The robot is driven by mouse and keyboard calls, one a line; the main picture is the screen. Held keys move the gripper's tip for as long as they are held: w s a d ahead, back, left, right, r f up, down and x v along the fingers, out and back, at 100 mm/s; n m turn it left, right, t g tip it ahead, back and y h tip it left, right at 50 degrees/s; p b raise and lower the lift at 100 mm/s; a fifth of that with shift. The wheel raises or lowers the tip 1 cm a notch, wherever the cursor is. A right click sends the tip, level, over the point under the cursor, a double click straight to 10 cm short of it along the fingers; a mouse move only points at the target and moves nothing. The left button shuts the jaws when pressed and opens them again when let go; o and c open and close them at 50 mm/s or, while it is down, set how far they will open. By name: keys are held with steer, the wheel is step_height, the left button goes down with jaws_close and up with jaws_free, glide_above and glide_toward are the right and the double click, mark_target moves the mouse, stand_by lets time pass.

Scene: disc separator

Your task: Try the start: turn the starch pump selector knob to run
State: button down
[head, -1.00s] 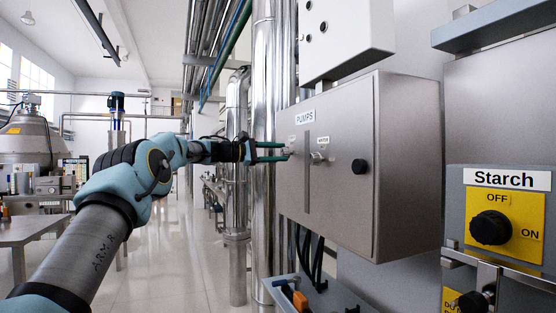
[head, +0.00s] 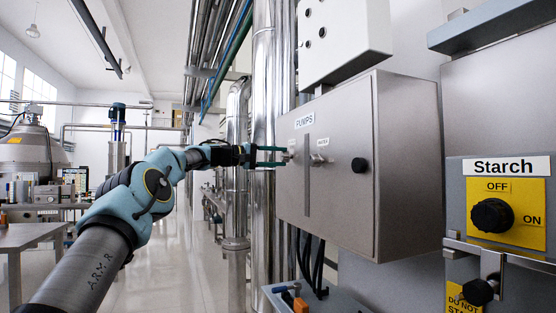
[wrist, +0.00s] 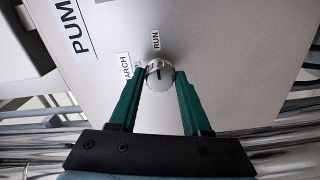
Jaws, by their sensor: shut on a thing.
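The starch pump selector knob (wrist: 159,76) is a round silver knob on the steel panel. It sits beside a RUN label (wrist: 156,41) and a partly hidden label reading "ARCH" (wrist: 122,66). A dark mark shows on its face, but I cannot tell its exact setting. My gripper (wrist: 160,78) has its two green fingers on either side of the knob, shut on it.
A second silver knob (head: 318,160) and a black knob (head: 359,165) are on the same box face, to the right. Shiny vertical pipes (head: 263,210) stand just left of the box. A Starch switch panel (head: 504,167) with a black knob is at far right.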

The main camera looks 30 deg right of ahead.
steer(key=shift+f, duration=0.1)
stand_by(0.4)
steer(key=shift+c, duration=1.8)
jaws_free()
steer(key=shift+a, duration=0.1)
steer(key=w+a+b, duration=0.1)
steer(key=a+b, duration=0.3)
steer(key=a, duration=0.6)
steer(key=shift+w+a, duration=0.15)
steer(key=shift+a, duration=0.15)
